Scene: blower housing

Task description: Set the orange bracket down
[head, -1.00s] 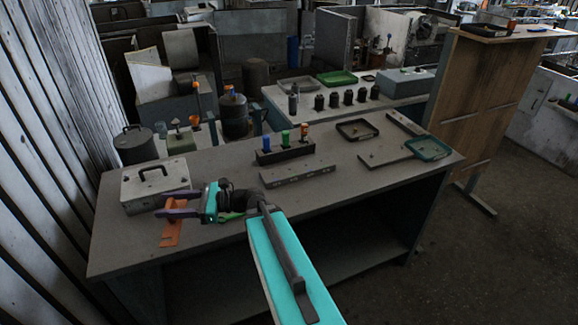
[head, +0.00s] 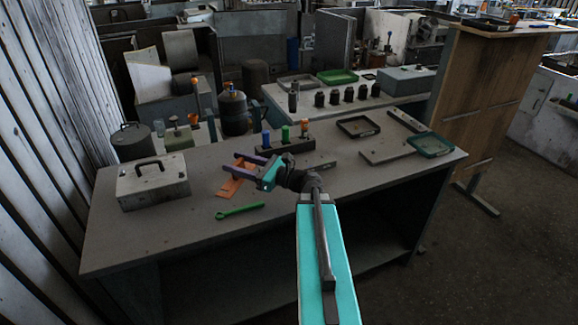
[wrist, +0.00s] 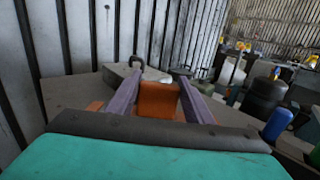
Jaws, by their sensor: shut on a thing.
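The orange bracket (head: 233,182) is in my gripper (head: 246,161), over the middle of the grey workbench (head: 150,235) in the head view. In the wrist view the bracket (wrist: 159,101) shows as an orange block between the two purple fingers, which are shut on it. Another bit of orange shows beside the left finger in the wrist view. In the head view the bracket's lower part looks close to the bench top; I cannot tell whether it touches.
A white metal box (head: 152,184) stands on the bench to the left. A green wrench (head: 240,211) lies in front of the bracket. A dark block with coloured pegs (head: 286,145) is just behind my gripper. Trays (head: 430,145) lie at the right. The front left of the bench is clear.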

